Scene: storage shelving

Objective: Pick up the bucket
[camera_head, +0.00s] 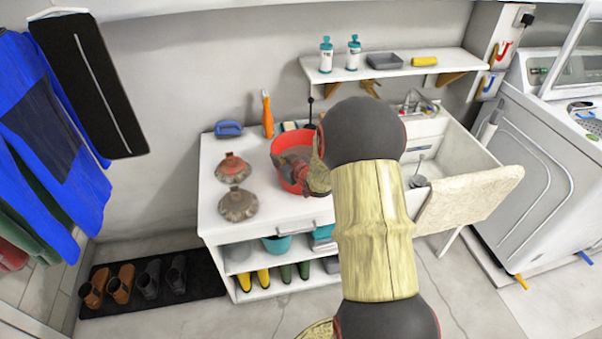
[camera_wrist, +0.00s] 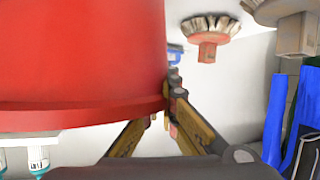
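The red bucket (camera_head: 281,148) stands upright on the white counter, left of the sink. In the wrist view the bucket (camera_wrist: 80,60) is very close, appears upside down and fills the upper left. My gripper (camera_wrist: 168,105) is at the bucket's rim, its two fingers slanting in from below. The bucket hides the end of one finger; the other finger's tip shows right beside the bucket's edge. Whether the fingers touch the wall or close on it is unclear. In the head view my arm reaches over the counter and partly hides the bucket's right side.
Two round brushes (camera_head: 238,204) sit left of the bucket. A blue brush (camera_head: 228,128) and an orange-handled tool (camera_head: 267,115) are at the counter's back. A wall shelf (camera_head: 400,70) hangs behind. The sink (camera_head: 450,155) and washing machine (camera_head: 540,170) lie to the right.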

